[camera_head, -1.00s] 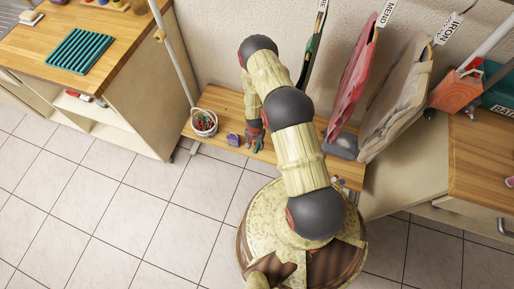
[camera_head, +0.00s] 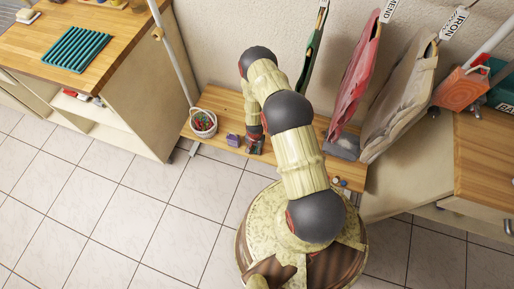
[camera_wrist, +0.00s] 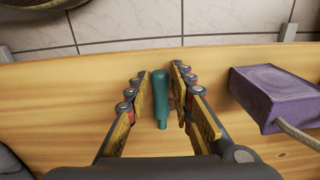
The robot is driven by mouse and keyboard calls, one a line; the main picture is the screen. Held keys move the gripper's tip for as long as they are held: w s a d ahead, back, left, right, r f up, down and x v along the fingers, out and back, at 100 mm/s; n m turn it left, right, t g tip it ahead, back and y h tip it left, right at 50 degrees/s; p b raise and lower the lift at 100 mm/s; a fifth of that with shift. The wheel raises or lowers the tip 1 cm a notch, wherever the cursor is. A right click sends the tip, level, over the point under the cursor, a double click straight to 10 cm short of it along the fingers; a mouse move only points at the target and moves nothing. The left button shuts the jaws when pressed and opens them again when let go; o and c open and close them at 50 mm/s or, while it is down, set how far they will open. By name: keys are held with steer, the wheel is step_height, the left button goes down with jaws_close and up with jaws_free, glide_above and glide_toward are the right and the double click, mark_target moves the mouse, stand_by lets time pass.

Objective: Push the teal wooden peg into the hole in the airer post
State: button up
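The teal wooden peg (camera_wrist: 160,98) lies on the wooden bench, lengthwise between my gripper's fingers in the wrist view. My gripper (camera_wrist: 159,70) is open around it, with a narrow gap visible on each side. In the head view my gripper (camera_head: 254,147) is low over the bench, and the peg cannot be made out clearly there. A pale upright pole (camera_head: 176,55) with a small wooden knob stands at the bench's left end; it may be the airer post. I cannot make out a hole.
A purple box (camera_wrist: 270,93) lies close to the right of my gripper in the wrist view. A white basket of pegs (camera_head: 203,123) stands at the left end of the bench (camera_head: 226,103). Hanging red and beige bags (camera_head: 400,95) are to the right.

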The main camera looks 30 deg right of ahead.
jaws_close()
steer(key=shift+r, duration=0.15)
steer(key=shift+r+p, duration=0.3)
steer(key=shift+r, duration=0.35)
steer(key=s+a+r+p, duration=0.4)
steer(key=a+r, duration=0.7)
steer(key=a, duration=0.2)
steer(key=shift+a+r, duration=0.2)
steer(key=shift+r, duration=0.1)
